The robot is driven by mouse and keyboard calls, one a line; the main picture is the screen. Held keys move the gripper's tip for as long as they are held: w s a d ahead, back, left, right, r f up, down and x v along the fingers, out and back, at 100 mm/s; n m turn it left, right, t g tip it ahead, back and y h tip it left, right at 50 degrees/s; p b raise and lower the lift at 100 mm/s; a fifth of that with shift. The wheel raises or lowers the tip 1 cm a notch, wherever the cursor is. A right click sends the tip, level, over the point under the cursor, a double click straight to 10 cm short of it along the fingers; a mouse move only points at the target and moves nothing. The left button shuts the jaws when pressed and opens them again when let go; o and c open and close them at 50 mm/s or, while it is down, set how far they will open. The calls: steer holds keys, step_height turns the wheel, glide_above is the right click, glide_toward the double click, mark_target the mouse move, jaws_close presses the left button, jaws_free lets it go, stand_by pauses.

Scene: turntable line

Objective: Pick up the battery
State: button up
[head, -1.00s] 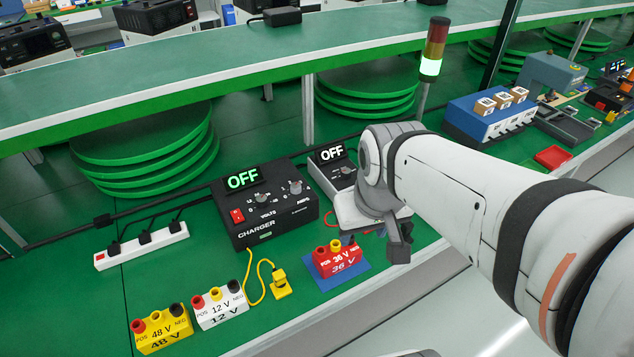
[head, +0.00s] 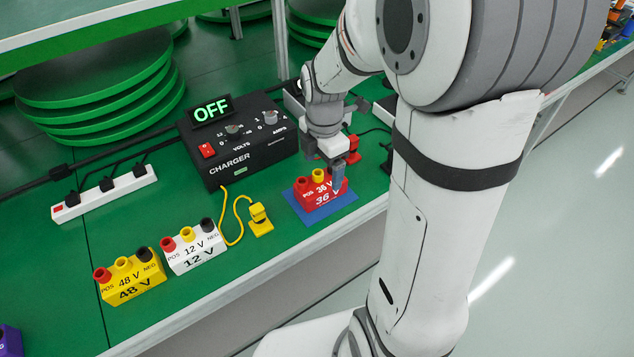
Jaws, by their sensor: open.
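Three batteries show on the green bench in the head view. The red 36 V battery (head: 312,201) sits on a blue mat (head: 346,206). The white 12 V battery (head: 186,262) and the yellow 48 V battery (head: 118,292) stand side by side to the left. My gripper (head: 340,178) points down at the right end of the red battery. It is open, and one finger overlaps that end in the picture. I cannot tell whether it touches. The battery's right terminal is hidden behind the gripper.
A black charger (head: 240,142) reading OFF stands behind the batteries. A yellow plug (head: 260,221) on a cable lies between the white and red batteries. A white power strip (head: 104,195) lies at left. A purple object (head: 8,341) shows at the lower left edge. The bench's front edge is close.

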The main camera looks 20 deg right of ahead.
mark_target(321, 176)
steer(key=f, duration=0.7)
steer(key=shift+w+a+b, duration=0.15)
steer(key=shift+w+b, duration=0.1)
steer(key=shift+b, duration=0.15)
steer(key=shift+c, duration=0.3)
steer(key=c, duration=1.5)
